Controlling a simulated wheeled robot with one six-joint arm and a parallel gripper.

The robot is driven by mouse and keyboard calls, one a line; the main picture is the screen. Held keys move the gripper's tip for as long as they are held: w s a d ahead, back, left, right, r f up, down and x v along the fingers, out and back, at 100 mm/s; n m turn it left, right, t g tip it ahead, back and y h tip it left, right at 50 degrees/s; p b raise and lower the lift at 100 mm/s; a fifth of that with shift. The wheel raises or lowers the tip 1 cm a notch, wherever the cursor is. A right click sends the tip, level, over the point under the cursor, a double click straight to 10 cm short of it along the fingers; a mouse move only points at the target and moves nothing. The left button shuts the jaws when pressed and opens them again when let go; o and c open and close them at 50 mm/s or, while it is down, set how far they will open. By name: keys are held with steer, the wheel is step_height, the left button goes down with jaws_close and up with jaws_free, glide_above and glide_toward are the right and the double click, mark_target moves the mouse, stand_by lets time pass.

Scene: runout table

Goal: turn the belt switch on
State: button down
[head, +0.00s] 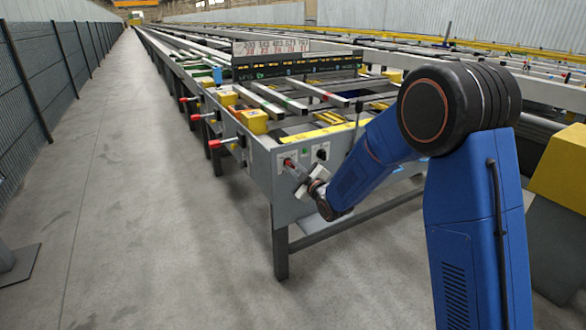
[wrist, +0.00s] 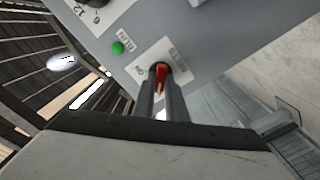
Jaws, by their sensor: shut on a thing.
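The belt switch is a small red lever (wrist: 160,76) on a white label plate (wrist: 151,60) on the grey end panel. My gripper (wrist: 162,82) is shut on the red lever, with one dark finger on each side of it. In the head view the red switch (head: 289,162) shows at the near end of the table, with my gripper (head: 294,168) right at it.
A green button (wrist: 117,48) and a dark knob (head: 321,154) sit beside the switch on the same panel. Red-tipped handles (head: 228,141) stick out along the table's left side. The concrete aisle (head: 130,220) on the left is clear.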

steer(key=m, duration=0.4)
steer(key=shift+m, duration=0.3)
steer(key=m, duration=0.4)
steer(key=shift+d+m, duration=0.15)
steer(key=shift+m, duration=0.15)
steer(key=m, duration=0.4)
steer(key=shift+w, duration=0.1)
steer(key=shift+d+f+m, duration=0.1)
steer(key=shift+m, duration=2.3)
steer(key=c, duration=1.8)
jaws_free()
